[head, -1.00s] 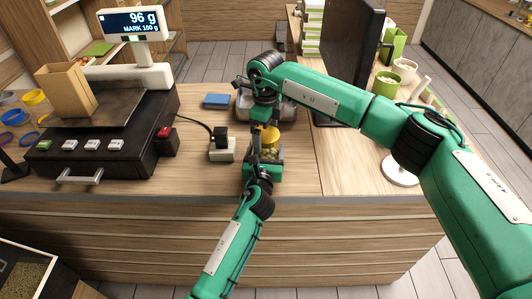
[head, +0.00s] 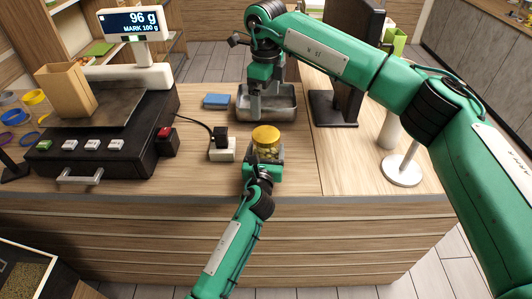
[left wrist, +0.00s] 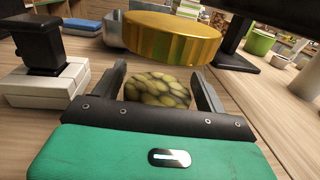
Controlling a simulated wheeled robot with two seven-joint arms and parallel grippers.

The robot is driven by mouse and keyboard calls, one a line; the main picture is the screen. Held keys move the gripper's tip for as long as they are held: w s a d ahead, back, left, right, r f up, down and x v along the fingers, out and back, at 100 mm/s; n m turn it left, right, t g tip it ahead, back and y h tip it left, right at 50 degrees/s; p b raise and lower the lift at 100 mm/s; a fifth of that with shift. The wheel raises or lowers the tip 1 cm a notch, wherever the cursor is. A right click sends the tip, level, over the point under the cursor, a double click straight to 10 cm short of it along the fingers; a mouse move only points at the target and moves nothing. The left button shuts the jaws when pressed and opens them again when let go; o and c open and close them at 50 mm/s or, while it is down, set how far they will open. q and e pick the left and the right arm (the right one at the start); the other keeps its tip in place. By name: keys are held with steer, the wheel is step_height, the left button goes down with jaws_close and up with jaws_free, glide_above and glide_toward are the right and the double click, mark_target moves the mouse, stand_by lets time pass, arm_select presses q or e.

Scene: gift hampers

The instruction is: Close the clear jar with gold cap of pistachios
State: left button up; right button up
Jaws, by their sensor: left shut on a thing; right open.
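The clear jar of pistachios (head: 268,153) stands upright near the front edge of the counter. Its gold cap (head: 265,134) sits on top of its mouth; I cannot tell how tightly. My left gripper (head: 265,160) is shut around the jar body from the front. In the left wrist view, the jar's pistachios (left wrist: 157,89) show between the two fingers, under the wide gold cap (left wrist: 173,38). My right gripper (head: 256,112) is open and empty, pointing down, above and behind the jar, apart from the cap.
A metal tray (head: 287,118) lies behind the jar, under my right gripper. A small black-and-white device (head: 221,150) and a blue block (head: 217,101) are to the left. A scale (head: 100,130) with a paper bag fills the left. A round white stand (head: 402,171) is at right.

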stand_by(0.3)
arm_select(q)
steer(key=o, duration=2)
steer(key=s, duration=0.4)
steer(key=s+a+b, duration=0.1)
steer(key=s, duration=0.8)
steer(key=shift+s+a+b, duration=0.3)
steer(key=shift+s+b, duration=0.05)
steer(key=shift+s, duration=0.05)
